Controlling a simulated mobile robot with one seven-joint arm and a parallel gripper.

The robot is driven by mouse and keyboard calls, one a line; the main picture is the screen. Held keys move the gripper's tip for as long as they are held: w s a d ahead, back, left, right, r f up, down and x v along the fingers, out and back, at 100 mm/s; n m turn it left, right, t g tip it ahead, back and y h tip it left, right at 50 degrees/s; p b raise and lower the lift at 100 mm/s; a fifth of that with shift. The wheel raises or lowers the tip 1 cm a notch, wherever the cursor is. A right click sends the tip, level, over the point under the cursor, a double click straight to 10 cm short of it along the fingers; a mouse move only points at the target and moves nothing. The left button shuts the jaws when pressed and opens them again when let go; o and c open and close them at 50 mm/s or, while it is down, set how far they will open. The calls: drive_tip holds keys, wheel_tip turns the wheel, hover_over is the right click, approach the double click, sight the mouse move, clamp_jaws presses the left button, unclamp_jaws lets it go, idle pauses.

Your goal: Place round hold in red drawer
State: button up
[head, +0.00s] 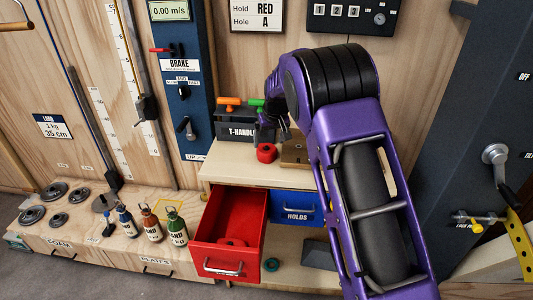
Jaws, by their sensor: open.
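A red round hold (266,153) with a dark centre sits on the wooden ledge, at its front edge left of a brown block. The red drawer (208,227) below is pulled open, with a red piece (232,243) lying inside.
A blue drawer (297,208) marked HOLDS is shut beside the red one. A brown block (294,153) is close right of the hold. Bottles (150,223) and weight plates (55,190) are at left.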

sight(267, 150)
drive_tip(key=shift+x, duration=2.25)
drive_tip(key=shift+s, duration=0.15)
drive_tip(key=shift+c, duration=0.2)
